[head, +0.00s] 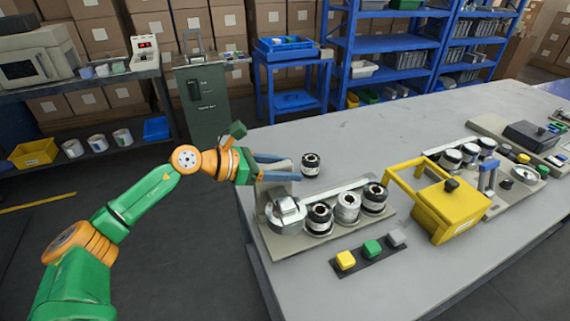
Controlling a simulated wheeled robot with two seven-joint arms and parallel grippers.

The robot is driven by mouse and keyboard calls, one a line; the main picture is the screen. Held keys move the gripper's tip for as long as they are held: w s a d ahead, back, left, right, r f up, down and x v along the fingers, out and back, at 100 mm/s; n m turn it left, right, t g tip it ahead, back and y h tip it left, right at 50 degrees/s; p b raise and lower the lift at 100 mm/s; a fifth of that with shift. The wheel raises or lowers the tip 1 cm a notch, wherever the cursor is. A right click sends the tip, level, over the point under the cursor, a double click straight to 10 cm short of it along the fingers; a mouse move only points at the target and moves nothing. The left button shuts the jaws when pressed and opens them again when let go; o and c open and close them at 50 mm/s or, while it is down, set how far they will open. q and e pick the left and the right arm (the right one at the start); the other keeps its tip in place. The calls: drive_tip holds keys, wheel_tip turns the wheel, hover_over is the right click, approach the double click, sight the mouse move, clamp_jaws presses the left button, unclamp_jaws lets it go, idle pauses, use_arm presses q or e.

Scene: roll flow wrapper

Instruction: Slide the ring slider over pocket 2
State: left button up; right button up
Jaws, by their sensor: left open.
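My left gripper (287,167) reaches in from the left over the table's left edge. Its two blue fingers are apart, with a beige upright part of the machine showing between or behind them; I cannot tell whether they touch it. The machine has a beige base (345,233) with several dark and white rolls in a row, including a white one (347,206), and a pale rail behind them. A rounded silver piece (287,213) sits at the row's left end; I cannot tell whether it is the ring slider. Pocket numbers are not readable. My right gripper is out of view.
A loose dark roll (310,164) stands behind the machine. A panel with yellow, green and grey buttons (371,252) lies in front. A yellow box (450,208) with a raised yellow frame stands to the right, with more devices beyond. The table's back middle (400,135) is clear.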

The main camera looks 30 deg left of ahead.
use_arm(q)
clamp_jaws()
idle(1.4)
